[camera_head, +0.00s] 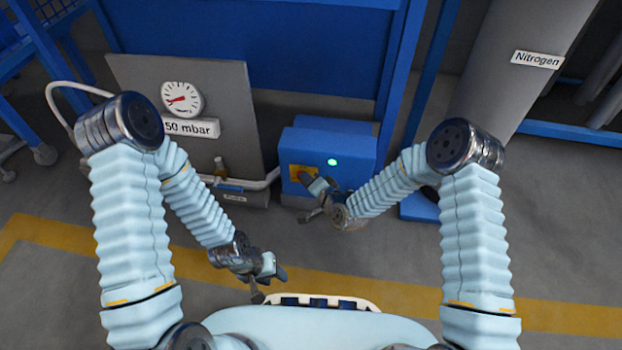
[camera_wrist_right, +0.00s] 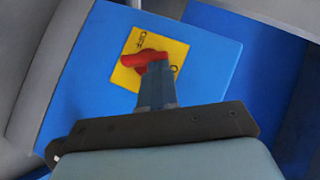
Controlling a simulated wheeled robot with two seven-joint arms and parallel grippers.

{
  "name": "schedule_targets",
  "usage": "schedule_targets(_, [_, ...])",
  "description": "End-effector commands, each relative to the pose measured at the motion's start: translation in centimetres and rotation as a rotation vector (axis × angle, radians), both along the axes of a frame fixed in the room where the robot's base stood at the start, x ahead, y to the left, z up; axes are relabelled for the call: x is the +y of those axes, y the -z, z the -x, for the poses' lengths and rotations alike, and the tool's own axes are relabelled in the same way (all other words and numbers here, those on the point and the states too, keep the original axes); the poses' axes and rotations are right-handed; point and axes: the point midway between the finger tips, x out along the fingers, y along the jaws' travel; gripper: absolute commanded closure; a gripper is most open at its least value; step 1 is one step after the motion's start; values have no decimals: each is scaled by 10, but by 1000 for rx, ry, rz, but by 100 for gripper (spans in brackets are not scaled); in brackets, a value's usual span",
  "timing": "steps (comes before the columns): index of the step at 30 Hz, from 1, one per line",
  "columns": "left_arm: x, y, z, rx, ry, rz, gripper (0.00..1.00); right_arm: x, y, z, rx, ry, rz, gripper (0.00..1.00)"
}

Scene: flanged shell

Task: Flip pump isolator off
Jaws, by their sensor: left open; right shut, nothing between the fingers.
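The pump isolator is a red rotary handle (camera_wrist_right: 134,59) on a yellow plate (camera_wrist_right: 176,48), on the face of a blue box (camera_head: 348,152). In the right wrist view the handle's bar lies roughly crosswise, slightly tilted. My left gripper (camera_head: 270,284) is open and empty, low and away from the box.
A green lamp (camera_head: 332,162) glows on the box. Left of it stands a grey panel (camera_head: 237,110) with a dial gauge (camera_head: 182,99) and a "50 mbar" label (camera_head: 192,128). A small bottle-like part (camera_head: 220,167) and pipe are by the panel. A grey cylinder labelled "Nitrogen" (camera_head: 520,85) stands right.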

Motion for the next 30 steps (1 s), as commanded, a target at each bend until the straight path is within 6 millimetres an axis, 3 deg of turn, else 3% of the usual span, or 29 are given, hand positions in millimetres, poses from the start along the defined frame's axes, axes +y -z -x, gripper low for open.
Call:
schedule_targets(9, [0,-25,1,5,3,2,57,13,-11,-1,27,-3,301,100])
schedule_targets(21, [2,-46,1,1,0,-4,57,29,-10,-2,60,-5,678,100])
schedule_targets(30, [2,-44,0,2,0,-4,57,32,-6,-4,67,2,678,100])
